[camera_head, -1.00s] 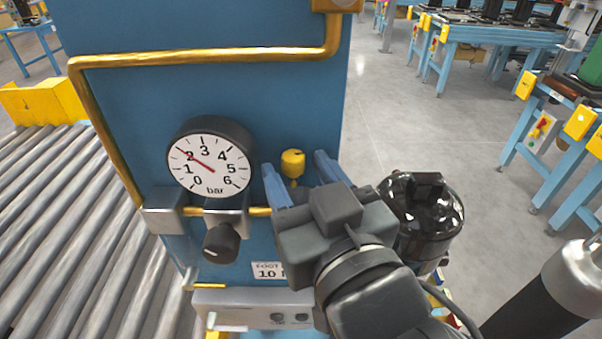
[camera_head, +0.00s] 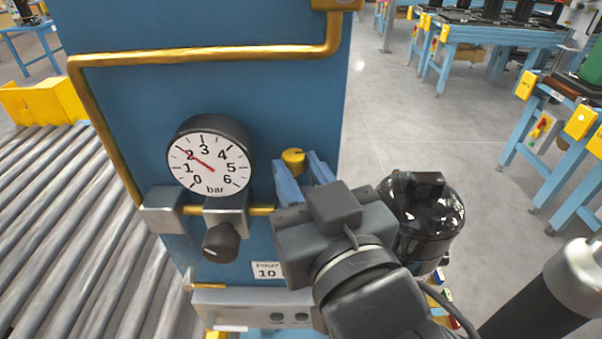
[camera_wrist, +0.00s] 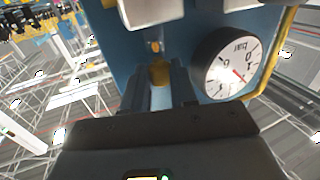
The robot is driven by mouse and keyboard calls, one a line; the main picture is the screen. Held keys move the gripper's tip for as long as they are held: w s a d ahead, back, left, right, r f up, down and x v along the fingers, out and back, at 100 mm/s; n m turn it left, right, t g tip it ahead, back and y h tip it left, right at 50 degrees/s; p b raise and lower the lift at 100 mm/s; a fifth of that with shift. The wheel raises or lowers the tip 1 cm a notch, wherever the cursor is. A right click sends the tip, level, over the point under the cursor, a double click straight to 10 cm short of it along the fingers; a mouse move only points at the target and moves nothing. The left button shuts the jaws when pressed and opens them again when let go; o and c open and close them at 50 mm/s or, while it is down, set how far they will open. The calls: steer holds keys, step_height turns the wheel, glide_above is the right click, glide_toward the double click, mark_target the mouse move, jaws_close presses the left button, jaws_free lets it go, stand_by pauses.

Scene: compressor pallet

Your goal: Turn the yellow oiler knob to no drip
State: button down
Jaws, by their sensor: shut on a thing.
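The yellow oiler knob (camera_head: 293,156) stands in front of the blue panel, right of the pressure gauge (camera_head: 209,163). My gripper (camera_head: 305,168) comes from the lower right, with its two blue fingers closed on the two sides of the knob. The knob's top shows above the fingers in the head view; its lower part is hidden by them. In the wrist view the yellow knob (camera_wrist: 160,73) shows between the dark fingertips. The gauge's red needle points near 2 bar. Any drip marking on the oiler is too small to read.
A black regulator knob (camera_head: 221,242) sits below the gauge. A brass pipe (camera_head: 200,57) runs across the blue panel (camera_head: 210,90) and down its left side. A glossy black cylinder (camera_head: 427,215) stands close right of my wrist. Rollers (camera_head: 70,240) lie to the left.

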steer(key=shift+a+m+h+b, duration=0.1)
steer(key=shift+m+h+b, duration=0.2)
steer(key=shift+h, duration=0.2)
steer(key=shift+a+m+h+b, duration=0.2)
steer(key=shift+m+h+b, duration=0.75)
steer(key=shift+h, duration=0.8)
steer(key=shift+a+m+h+b, duration=0.25)
steer(key=shift+m+h+b, duration=0.25)
steer(key=shift+m+h, duration=1)
steer(key=shift+a+m+h+b, duration=0.2)
steer(key=shift+m+h+b, duration=0.6)
steer(key=shift+h, duration=1.15)
steer(key=shift+m+h, duration=0.25)
steer(key=shift+h, duration=0.05)
steer(key=c, duration=0.9)
jaws_free()
